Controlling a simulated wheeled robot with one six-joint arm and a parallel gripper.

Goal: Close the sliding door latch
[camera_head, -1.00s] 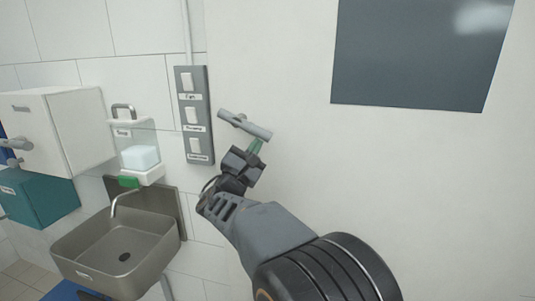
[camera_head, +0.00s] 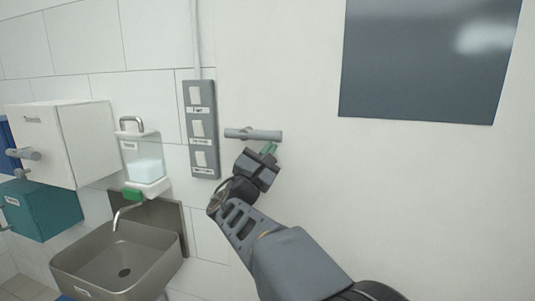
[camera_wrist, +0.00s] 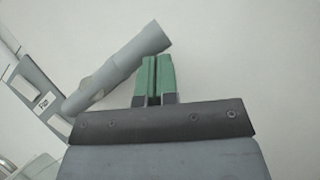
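The latch handle (camera_head: 262,135) is a grey round lever on the white sliding door, lying about level in the head view. In the wrist view the handle (camera_wrist: 120,68) runs slantwise, its free end just above my fingertips. My gripper (camera_head: 268,148) is just under the handle's right end. Its green fingers (camera_wrist: 154,70) are side by side with only a thin line between them, and nothing is held. I cannot tell for sure whether the fingertips touch the handle.
A grey switch panel (camera_head: 201,130) is on the tiled wall left of the handle. A soap dispenser (camera_head: 143,160), a metal sink (camera_head: 78,262), a white box (camera_head: 70,145) and a teal box (camera_head: 42,210) are further left. A dark window (camera_head: 425,65) is at upper right; door surface right of the handle is clear.

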